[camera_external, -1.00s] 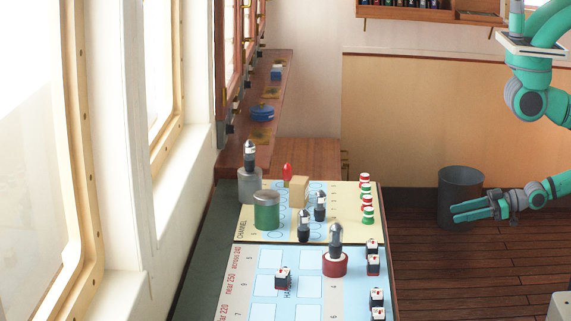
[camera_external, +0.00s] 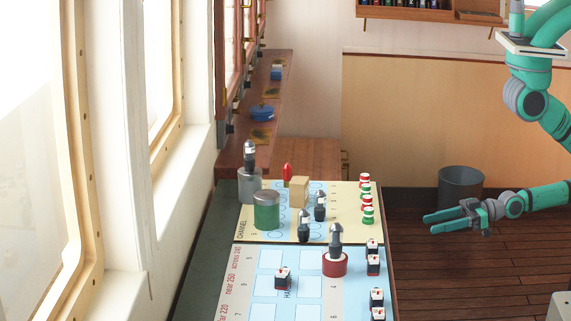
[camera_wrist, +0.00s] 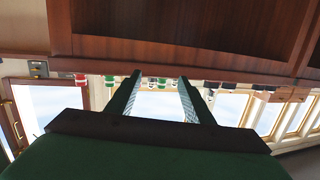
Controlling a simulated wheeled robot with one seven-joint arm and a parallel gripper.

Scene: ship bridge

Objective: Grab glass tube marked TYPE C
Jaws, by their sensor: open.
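Several glass-topped tubes stand upright on the table in the external view: one in a grey holder (camera_external: 249,158), one in a red base (camera_external: 335,238), and two smaller dark-based ones (camera_external: 304,226) and (camera_external: 320,206). No TYPE C marking is legible, so I cannot tell which tube bears it. My gripper (camera_external: 428,225) is open and empty, right of the table and apart from every tube. Its two fingers also show in the wrist view (camera_wrist: 160,80), spread apart with nothing between them.
A green cylinder (camera_external: 267,212) and wooden block (camera_external: 299,191) stand on the far board. Red and green pieces (camera_external: 367,214) and dark cubes (camera_external: 373,265) line the table's right edge. A grey bin (camera_external: 460,188) stands behind my gripper. The wrist view appears inverted, showing the brown table side (camera_wrist: 190,22).

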